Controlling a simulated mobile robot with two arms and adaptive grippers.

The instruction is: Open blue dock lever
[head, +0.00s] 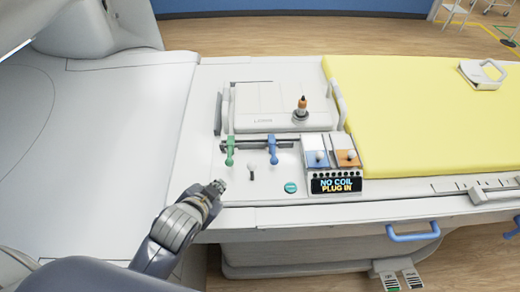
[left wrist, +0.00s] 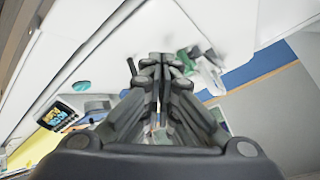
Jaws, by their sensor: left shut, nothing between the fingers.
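The blue dock lever (head: 272,148) stands upright in the slotted panel at the foot of the yellow-topped table, right of a similar green lever (head: 230,150). My left gripper (head: 219,186) is shut and empty, low and to the left of the blue lever and apart from it, near the panel's front edge. In the left wrist view the closed fingers (left wrist: 153,62) fill the middle, and a green part (left wrist: 188,57) shows just beyond them. I cannot make out the blue lever in that view. My right gripper is not in view.
A small black-tipped peg (head: 251,172) and a teal button (head: 290,187) sit near the levers. A display reading "NO COIL PLUG IN" (head: 336,185) and blue and orange sockets are at right. A white box with an orange-ringed knob (head: 301,108) stands behind.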

